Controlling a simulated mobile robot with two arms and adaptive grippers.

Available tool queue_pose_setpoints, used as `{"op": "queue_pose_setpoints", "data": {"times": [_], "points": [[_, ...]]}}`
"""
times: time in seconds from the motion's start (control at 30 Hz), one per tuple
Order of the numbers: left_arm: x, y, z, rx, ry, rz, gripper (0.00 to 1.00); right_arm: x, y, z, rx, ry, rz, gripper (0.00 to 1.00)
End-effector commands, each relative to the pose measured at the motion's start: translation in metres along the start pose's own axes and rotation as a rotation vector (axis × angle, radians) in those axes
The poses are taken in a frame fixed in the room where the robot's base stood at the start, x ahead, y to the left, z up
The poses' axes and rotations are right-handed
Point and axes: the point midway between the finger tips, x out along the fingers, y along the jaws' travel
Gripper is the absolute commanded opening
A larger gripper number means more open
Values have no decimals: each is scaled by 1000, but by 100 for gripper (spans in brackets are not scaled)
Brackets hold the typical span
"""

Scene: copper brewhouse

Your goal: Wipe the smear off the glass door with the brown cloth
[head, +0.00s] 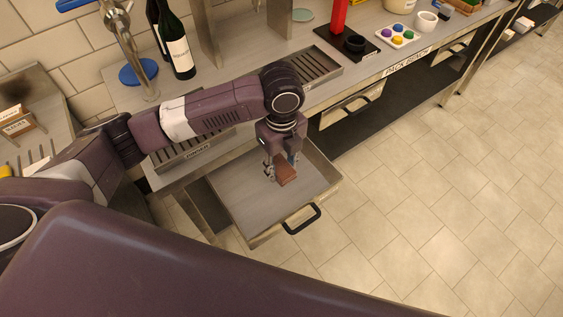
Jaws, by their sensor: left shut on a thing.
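My left gripper (282,168) points down over an open, pulled-out drawer (325,190). It is shut on a small reddish-brown piece, which looks like the brown cloth (287,175). The cloth hangs at the fingertips above the drawer's grey floor; I cannot tell whether it touches the floor. No glass door and no smear show in this view. My right gripper is not in view.
The drawer's black handle (302,220) juts out at the front. On the bench above stand dark bottles (179,50), a tap (130,45), a drip tray (318,66), a red post (339,15) and a tray of coloured pieces (398,36). The tiled floor to the right is clear.

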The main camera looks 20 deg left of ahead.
Motion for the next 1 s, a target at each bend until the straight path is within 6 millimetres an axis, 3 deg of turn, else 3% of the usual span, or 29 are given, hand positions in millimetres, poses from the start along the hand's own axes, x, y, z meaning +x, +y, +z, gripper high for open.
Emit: {"op": "queue_pose_setpoints", "data": {"times": [1.0], "points": [[63,0,-1,1,1,1,16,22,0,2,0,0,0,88]]}}
